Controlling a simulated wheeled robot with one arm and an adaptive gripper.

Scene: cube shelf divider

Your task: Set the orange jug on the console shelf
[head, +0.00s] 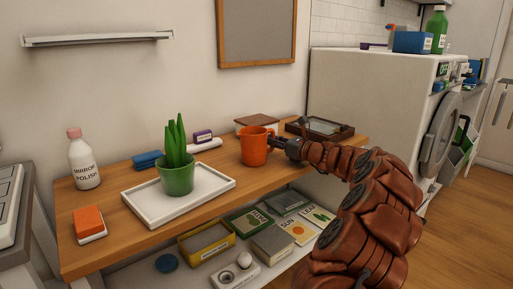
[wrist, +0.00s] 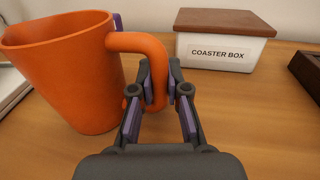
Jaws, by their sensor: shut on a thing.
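The orange jug (head: 256,146) is upright at the wooden top of the console (head: 225,195); I cannot tell whether its base touches the wood. My gripper (head: 291,147) is at the jug's right side. In the wrist view the jug (wrist: 65,70) fills the left, and my gripper (wrist: 157,88) is shut on its handle, one finger on each side. The console's lower shelf (head: 196,276) shows below the top, with several items on it.
On the top, a white tray (head: 140,208) with a potted plant (head: 177,172) stands left of the jug. A coaster box (wrist: 222,45) is behind it, and a dark tray (head: 320,128) is to the right. Mirror polish (head: 84,163) stands far left. Boxes and books crowd the lower shelf.

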